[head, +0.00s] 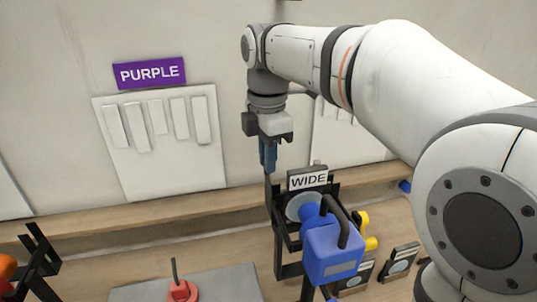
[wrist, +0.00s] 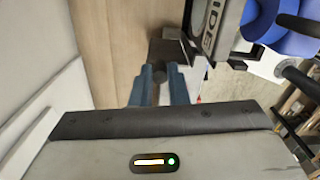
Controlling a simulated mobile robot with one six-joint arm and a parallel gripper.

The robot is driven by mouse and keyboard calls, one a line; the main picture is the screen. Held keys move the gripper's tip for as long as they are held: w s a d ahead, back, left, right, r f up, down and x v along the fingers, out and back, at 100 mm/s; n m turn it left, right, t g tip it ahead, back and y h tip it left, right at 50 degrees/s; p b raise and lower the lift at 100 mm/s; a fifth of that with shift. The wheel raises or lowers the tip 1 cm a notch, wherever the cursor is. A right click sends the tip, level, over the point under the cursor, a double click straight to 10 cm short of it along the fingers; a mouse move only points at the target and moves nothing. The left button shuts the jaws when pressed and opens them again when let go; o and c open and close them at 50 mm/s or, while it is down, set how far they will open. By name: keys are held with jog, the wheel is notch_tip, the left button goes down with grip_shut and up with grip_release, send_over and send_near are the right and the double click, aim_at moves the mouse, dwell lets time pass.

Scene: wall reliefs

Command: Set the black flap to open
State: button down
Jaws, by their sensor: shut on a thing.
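My gripper (head: 268,166) points down just left of the WIDE sign, in front of the wall. In the wrist view its two blue fingers (wrist: 161,71) are closed around a dark rounded piece, like a handle. A small dark panel, which looks like the black flap (wrist: 174,51), lies right beyond the fingertips. In the head view a narrow dark strip of it (head: 268,187) shows below the fingers, beside the black stand. The fingers hide part of it, and its hinge and exact angle cannot be made out.
The black stand with the WIDE sign (head: 309,180) holds a blue watering-can-like object (head: 330,250) close to the right of my gripper. A wooden ledge (head: 180,209) runs along the wall. A PURPLE sign (head: 149,73) hangs above a white relief panel (head: 190,165). A red knob (head: 182,291) is at the front.

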dwell(0.4)
jog(key=c, duration=1.4)
grip_release()
jog(key=shift+r, duration=0.1)
notch_tip(320, 180, up, 8)
jog(key=shift+f, duration=0.2)
